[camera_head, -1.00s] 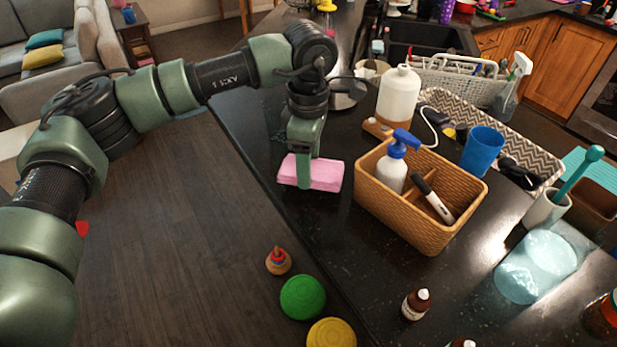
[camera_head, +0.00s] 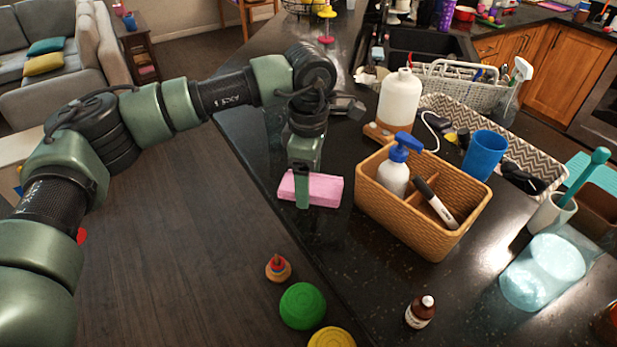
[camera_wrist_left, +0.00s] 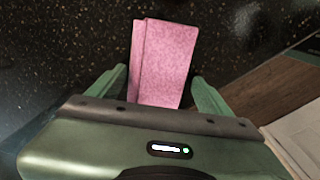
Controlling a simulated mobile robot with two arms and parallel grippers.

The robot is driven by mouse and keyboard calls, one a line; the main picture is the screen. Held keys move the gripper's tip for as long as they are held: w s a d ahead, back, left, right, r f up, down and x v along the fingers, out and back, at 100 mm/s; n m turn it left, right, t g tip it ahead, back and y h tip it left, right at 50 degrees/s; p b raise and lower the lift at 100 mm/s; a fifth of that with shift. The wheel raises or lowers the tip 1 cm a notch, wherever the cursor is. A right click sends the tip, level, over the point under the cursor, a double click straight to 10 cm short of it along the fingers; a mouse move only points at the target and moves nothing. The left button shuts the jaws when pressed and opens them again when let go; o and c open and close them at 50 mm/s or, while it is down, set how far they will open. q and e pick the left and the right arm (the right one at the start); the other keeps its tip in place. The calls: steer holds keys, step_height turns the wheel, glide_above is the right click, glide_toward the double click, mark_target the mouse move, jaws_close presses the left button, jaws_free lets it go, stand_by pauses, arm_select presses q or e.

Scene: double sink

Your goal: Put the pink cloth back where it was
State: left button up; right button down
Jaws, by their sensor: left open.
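The pink cloth (camera_head: 322,189) is a folded stack lying on the dark countertop near its left edge, left of the wicker caddy. My left gripper (camera_head: 302,190) is over it, pointing down, with one finger showing in front of the cloth. In the left wrist view the cloth (camera_wrist_left: 163,62) lies between and ahead of the two spread fingers of the left gripper (camera_wrist_left: 160,85), with gaps at the sides. The left gripper is open. The cloth's near end is hidden by the gripper body in that view. My right gripper is not in view.
A blue cup (camera_head: 484,155) is to the right. Counter in front of the cloth is clear.

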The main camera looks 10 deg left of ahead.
arm_select(q)
step_height(320, 180, up, 12)
steer(key=p, duration=0.5)
stand_by(0.3)
